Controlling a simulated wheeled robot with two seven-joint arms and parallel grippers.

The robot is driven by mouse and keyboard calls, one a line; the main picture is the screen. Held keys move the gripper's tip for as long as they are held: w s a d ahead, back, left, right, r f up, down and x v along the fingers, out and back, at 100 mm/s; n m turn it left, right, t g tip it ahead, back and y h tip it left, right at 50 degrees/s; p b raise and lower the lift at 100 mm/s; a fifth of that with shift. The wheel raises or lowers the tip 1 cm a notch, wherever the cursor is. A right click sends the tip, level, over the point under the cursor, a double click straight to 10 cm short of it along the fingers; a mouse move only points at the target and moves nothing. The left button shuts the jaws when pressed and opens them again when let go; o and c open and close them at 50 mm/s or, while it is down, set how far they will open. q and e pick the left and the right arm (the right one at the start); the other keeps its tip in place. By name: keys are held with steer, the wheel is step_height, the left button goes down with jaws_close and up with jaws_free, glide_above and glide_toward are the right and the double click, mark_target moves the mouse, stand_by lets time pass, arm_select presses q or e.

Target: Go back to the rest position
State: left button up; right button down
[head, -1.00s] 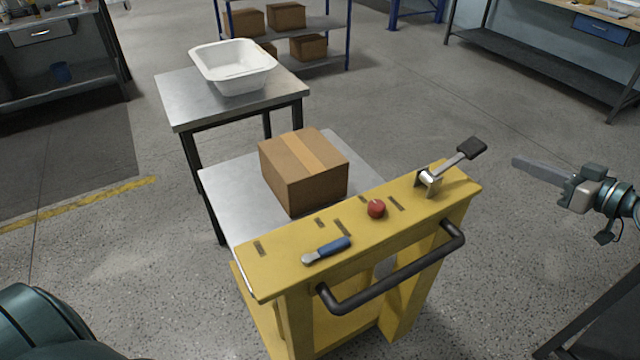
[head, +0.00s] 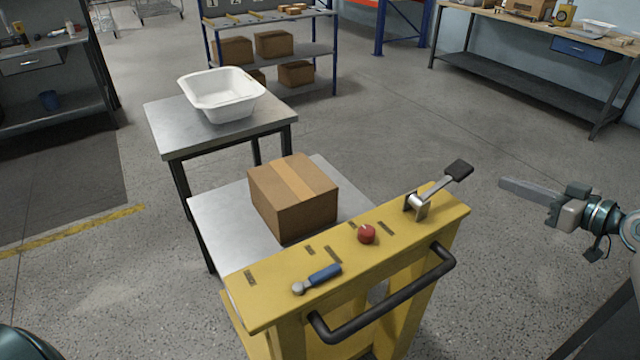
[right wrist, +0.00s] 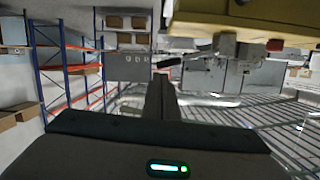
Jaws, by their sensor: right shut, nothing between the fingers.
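My right gripper (head: 508,184) is at the right edge of the head view, in the air to the right of the yellow cart. Its fingers lie together, and it holds nothing. In the right wrist view the closed fingers (right wrist: 160,100) point ahead, with the yellow cart top along the upper right. At the lower left corner of the head view is a dark teal part of my own body. My left gripper does not show.
The yellow cart (head: 285,290) has a black handle, a lever (head: 440,188), a red knob (head: 367,234) and a blue-handled tool (head: 318,279). A cardboard box (head: 293,205) sits on its metal platform. A white tub (head: 222,95) stands on a metal table (head: 180,130). Floor is open at right.

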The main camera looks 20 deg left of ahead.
steer(key=shift+f, duration=0.1)
steer(key=s+d+f+m+t+h, duration=0.1)
steer(key=d+f+m+h, duration=0.2)
steer(key=f, duration=1.4)
steer(key=s+d+f+m+t+h, duration=0.1)
steer(key=d+f+m+h, duration=0.25)
steer(key=f, duration=1.25)
steer(key=s+d+f+m+g+h, duration=0.1)
steer(key=s+f, duration=0.3)
steer(key=f, duration=0.3)
steer(key=s+d+f+m+h, duration=0.1)
steer(key=s+f, duration=0.3)
steer(key=f, duration=0.3)
steer(key=s+f+g+h, duration=0.1)
steer(key=s+f+h, duration=0.1)
steer(key=s+f, duration=0.9)
steer(key=s+f+g, duration=0.1)
steer(key=s+f, duration=0.4)
steer(key=s, duration=0.6)
steer(key=s+a+f+g, duration=0.1)
steer(key=s+f, duration=0.4)
steer(key=s, duration=0.6)
steer(key=s+a+f+g+h, duration=0.1)
steer(key=s+f, duration=0.5)
steer(key=s, duration=0.5)
steer(key=shift+s+a+n, duration=0.15)
steer(key=shift+s+n, duration=0.2)
steer(key=shift+n, duration=0.1)
